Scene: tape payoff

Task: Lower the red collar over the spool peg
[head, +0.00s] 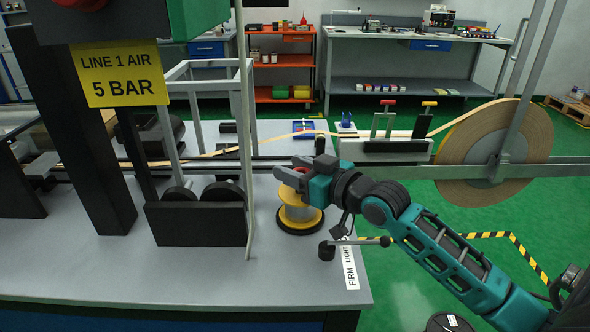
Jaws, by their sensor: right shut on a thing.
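The spool (300,214), with a pale wound body and yellow flanges, stands upright on the grey bench near its right end. My right gripper (290,176) reaches in from the right and is directly above the spool in the picture. It is shut on the red collar (302,170), of which only a small red part shows between the grey fingers. The fingers hide the top of the spool and its peg. I cannot tell whether the collar is around the peg or still above it. My left gripper is not in view.
A lever with a black knob (385,241) and a FIRM/LIGHT label (350,265) sit right of the spool. A black roller block (196,222) and an upright post stand to its left. A large tape roll (480,150) hangs at the right. The front bench top (200,280) is clear.

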